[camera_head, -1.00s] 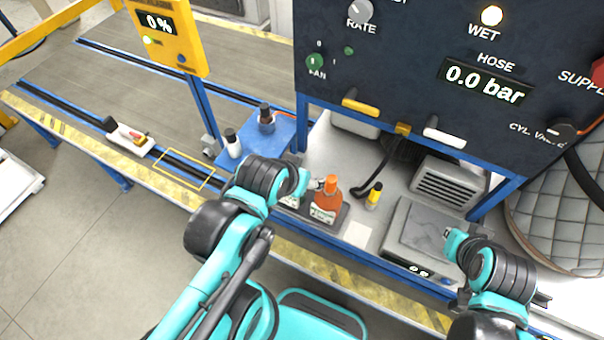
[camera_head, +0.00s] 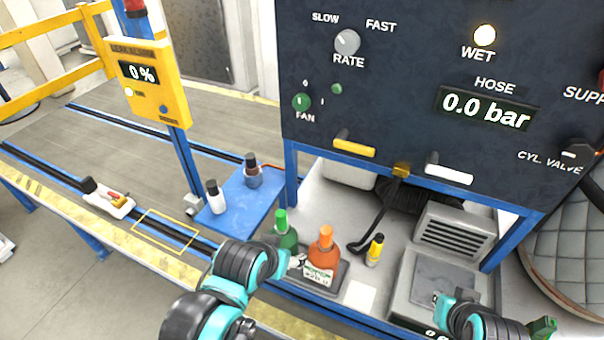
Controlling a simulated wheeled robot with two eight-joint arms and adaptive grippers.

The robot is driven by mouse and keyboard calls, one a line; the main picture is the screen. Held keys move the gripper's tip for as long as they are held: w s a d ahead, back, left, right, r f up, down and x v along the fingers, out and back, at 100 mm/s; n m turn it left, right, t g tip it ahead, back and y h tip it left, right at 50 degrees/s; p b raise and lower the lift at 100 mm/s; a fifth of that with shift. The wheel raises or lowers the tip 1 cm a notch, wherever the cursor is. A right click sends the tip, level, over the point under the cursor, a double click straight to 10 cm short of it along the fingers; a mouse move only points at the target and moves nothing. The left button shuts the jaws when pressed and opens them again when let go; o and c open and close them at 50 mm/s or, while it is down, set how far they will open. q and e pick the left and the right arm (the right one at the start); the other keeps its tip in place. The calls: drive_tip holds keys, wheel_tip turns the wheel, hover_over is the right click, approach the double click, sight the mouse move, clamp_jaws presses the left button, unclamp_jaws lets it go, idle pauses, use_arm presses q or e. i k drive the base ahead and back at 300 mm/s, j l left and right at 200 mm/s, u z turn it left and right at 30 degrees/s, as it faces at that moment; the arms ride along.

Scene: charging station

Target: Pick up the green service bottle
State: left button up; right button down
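The green service bottle (camera_head: 285,233) stands upright at the left end of a small dark tray (camera_head: 338,276). An orange bottle (camera_head: 322,252) with a pale label stands to its right on the same tray. My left gripper (camera_head: 298,262) is low in front of the green bottle, close to the gap between the two bottles. I cannot tell whether it touches either one, and its fingers are too small and partly hidden to read.
A small yellow bottle with a black cap (camera_head: 375,250) stands right of the tray. A scale (camera_head: 408,287) is farther right. A blue stand (camera_head: 238,205) at the left holds a white bottle (camera_head: 213,198) and a dark-capped bottle (camera_head: 252,172). The dark control panel (camera_head: 400,95) overhangs the back.

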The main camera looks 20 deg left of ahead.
sight(289, 240)
drive_tip(key=j+u, duration=0.15)
drive_tip(key=u, duration=0.7)
drive_tip(key=i+l, duration=0.05)
